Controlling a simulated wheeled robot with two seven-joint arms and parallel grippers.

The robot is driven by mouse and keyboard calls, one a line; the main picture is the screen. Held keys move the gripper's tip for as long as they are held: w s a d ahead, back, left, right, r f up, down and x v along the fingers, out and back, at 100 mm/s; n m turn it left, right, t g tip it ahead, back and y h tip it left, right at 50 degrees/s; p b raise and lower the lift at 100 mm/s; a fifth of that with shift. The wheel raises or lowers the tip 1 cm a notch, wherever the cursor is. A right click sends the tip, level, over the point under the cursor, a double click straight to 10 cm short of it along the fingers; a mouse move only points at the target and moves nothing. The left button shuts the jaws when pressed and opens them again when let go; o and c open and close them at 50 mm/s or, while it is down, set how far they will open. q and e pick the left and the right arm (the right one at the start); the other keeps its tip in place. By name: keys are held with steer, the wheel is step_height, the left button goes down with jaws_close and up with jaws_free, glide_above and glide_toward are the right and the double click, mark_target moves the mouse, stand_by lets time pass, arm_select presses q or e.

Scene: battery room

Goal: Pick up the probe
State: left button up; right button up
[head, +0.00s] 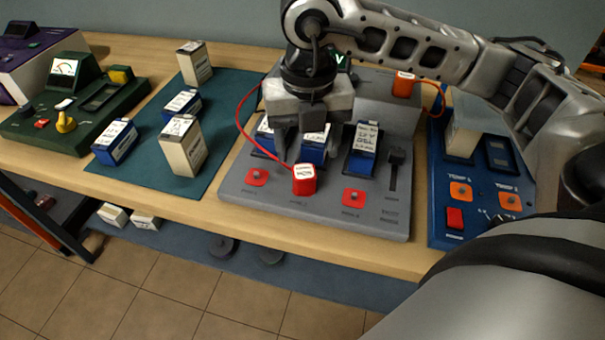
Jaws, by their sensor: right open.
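The red probe (304,179), a small block with a white label on top, stands near the front edge of the grey tester (275,203). A red wire rises from it, curves left and passes behind my right gripper. My right gripper (301,152) points down just above and behind the probe in the picture. Its jaws are open. I cannot tell whether a finger touches the probe. A second red block (403,85) with a red wire sits at the back right of the tester. My left gripper is out of view.
Blue batteries stand in the tester, one (362,150) right of my gripper. A teal mat (226,115) to the left carries several blue and cream batteries. A green meter device (85,105) is farther left. A blue panel (440,190) with orange buttons stands right, partly behind my arm.

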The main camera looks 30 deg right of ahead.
mark_target(304, 171)
steer(key=shift+w+a+f+p, duration=0.1)
steer(key=shift+f+p, duration=0.1)
steer(key=shift+f, duration=1.1)
steer(key=shift+w+d+f+p, duration=0.1)
steer(key=shift+f+p, duration=0.1)
steer(key=shift+f, duration=1.15)
steer(key=shift+w+a+f+p, duration=0.1)
steer(key=shift+f+p, duration=0.1)
steer(key=shift+f, duration=1.1)
steer(key=c, duration=1.2)
steer(key=shift+o, duration=0.2)
steer(key=shift+r, duration=0.1)
